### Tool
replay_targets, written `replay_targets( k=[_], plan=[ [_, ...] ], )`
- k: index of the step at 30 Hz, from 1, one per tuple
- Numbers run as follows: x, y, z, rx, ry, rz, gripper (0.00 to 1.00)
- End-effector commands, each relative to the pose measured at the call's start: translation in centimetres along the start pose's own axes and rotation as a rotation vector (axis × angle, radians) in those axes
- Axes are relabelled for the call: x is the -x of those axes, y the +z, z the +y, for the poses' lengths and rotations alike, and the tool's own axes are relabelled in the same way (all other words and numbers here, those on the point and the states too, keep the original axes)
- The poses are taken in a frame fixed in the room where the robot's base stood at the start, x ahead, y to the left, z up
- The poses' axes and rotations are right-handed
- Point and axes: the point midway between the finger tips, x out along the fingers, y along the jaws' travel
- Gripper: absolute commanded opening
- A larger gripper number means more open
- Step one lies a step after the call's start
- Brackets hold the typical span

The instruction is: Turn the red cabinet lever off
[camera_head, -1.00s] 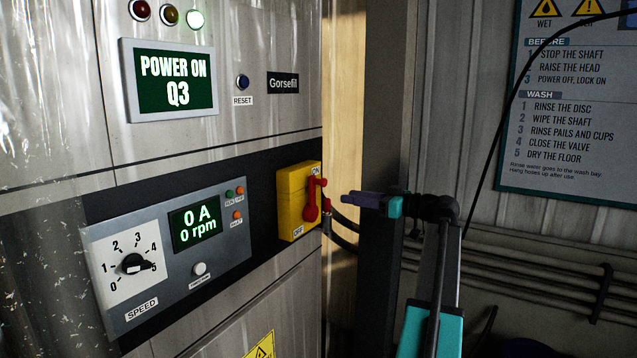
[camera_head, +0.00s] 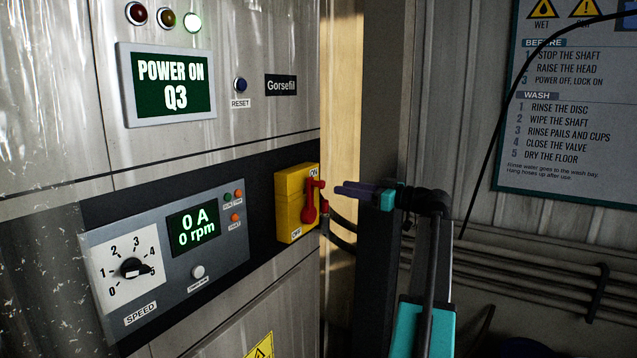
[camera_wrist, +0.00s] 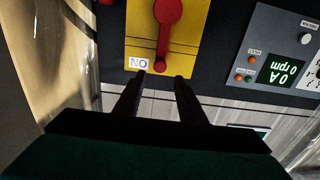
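The red cabinet lever (camera_head: 309,207) sits on a yellow switch box (camera_head: 290,208) on the cabinet face. Its handle points up toward the ON label; the OFF label is at the box's bottom. My gripper (camera_head: 338,188) is just right of the lever's upper end, with a small gap, at about the handle end's height. In the wrist view the picture is upside down: the lever (camera_wrist: 166,30) hangs toward the ON label, and its rounded end lies just beyond and between the fingertips (camera_wrist: 158,75). The fingers are apart and empty.
Left of the switch box is a speed panel (camera_head: 150,310) with a knob and a lit 0 A, 0 rpm display. Above, a screen (camera_head: 168,84) reads POWER ON Q3. Dark cables (camera_head: 342,240) run beside the box. A wash sign (camera_head: 570,110) hangs on the right wall.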

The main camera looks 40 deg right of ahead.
Motion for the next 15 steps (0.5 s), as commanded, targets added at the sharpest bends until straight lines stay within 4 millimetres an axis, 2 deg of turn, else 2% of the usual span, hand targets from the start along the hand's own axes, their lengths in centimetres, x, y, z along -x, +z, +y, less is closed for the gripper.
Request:
replay_targets(
  k=[15],
  plan=[
    [-7.5, -0.2, 0.1, -0.001, -0.001, 0.0, 0.37]
  ],
)
